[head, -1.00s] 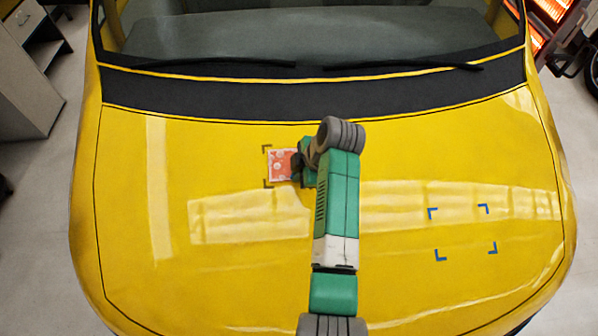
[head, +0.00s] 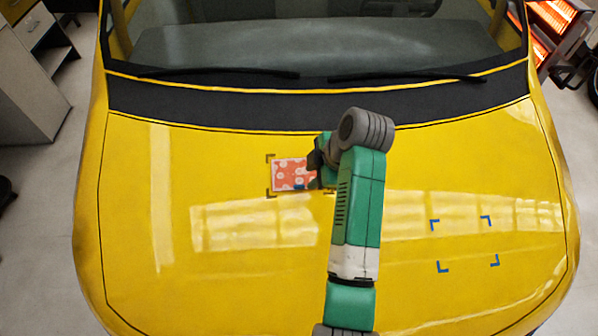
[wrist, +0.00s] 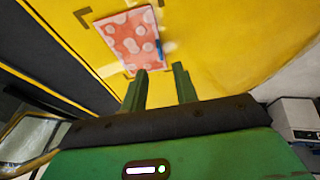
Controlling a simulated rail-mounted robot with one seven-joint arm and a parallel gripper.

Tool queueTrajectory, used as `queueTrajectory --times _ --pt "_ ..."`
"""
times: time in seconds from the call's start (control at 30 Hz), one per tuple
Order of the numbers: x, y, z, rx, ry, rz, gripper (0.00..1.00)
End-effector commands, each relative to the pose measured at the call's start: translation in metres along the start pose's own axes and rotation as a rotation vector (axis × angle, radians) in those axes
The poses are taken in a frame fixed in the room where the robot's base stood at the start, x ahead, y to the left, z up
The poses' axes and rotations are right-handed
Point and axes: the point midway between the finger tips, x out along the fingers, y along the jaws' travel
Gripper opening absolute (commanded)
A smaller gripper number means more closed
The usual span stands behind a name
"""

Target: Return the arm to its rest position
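My gripper (wrist: 160,82) shows in the wrist view with its two green fingers apart and nothing between them. In the head view my arm reaches over the yellow hood, and its wrist hides the fingertips. A red patterned vinyl piece (head: 291,175) lies on the hood inside dark corner marks (head: 270,192). In the wrist view the vinyl piece (wrist: 126,38) lies beyond the fingertips, apart from them as far as I can tell. A small blue strip (wrist: 158,48) shows at its edge.
Blue corner marks (head: 442,266) outline an empty area on the right of the hood (head: 230,290). The windshield with wipers (head: 410,77) is behind. A glowing orange heater (head: 553,14) stands at the back right, and a cabinet (head: 30,80) at the left.

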Motion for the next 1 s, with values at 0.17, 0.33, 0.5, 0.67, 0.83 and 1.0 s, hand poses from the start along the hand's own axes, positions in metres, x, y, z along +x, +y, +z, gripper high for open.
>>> queueTrajectory --times 0.17,0.33,0.5,0.67,0.83,1.0 --pt "-0.004 0.000 0.000 0.000 0.000 0.000 0.29" --pt "-0.003 0.000 0.000 -0.001 0.000 0.000 0.29" --pt "-0.018 0.017 -0.011 0.065 -0.033 0.115 0.29" --pt "-0.092 0.064 -0.052 0.319 -0.035 0.556 0.29" --pt "-0.218 0.070 -0.114 0.575 0.217 1.066 0.29" --pt "-0.342 0.019 -0.173 0.707 0.642 1.419 0.29"
